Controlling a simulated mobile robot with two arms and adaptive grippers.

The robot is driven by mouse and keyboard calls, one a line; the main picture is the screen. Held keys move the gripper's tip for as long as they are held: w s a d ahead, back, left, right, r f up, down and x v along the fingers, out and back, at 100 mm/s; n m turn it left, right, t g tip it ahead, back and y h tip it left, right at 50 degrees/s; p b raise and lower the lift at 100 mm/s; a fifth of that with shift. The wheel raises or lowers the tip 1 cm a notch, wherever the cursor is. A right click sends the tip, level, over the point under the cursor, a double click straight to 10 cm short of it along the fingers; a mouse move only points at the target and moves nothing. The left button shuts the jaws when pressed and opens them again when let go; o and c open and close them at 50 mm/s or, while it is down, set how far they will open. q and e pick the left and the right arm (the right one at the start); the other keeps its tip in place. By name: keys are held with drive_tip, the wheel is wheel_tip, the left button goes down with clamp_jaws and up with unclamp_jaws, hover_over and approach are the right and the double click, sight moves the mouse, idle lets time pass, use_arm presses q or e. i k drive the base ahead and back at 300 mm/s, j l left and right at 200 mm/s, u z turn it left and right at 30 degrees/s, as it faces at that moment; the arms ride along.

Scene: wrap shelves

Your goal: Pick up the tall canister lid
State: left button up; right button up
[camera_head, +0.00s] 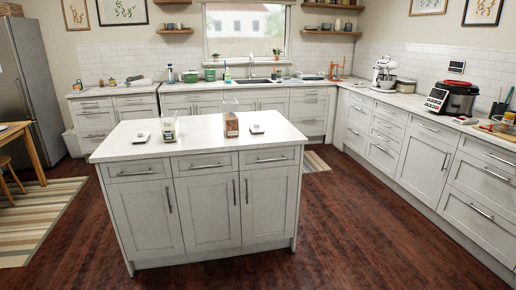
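Two clear canisters stand upright on the white top of the island. The left canister (169,130) has pale and greenish contents, and the right canister (231,125) has brown contents. A small white squarish piece that looks like a lid (141,137) lies flat left of the left canister. A second similar lid-like piece (257,128) lies flat right of the right canister. I cannot tell which of them belongs to the tall canister. Neither of my grippers shows in the head view.
The island (200,148) stands mid-room with clear top around the canisters and dark wood floor (350,225) around it. Counters run along the back and right, holding a stand mixer (384,72) and a black cooker (452,98). A fridge (30,85) and wooden table (14,131) are left.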

sight(260, 131)
drive_tip(key=i+l+u, duration=0.1)
drive_tip(key=i, duration=1.65)
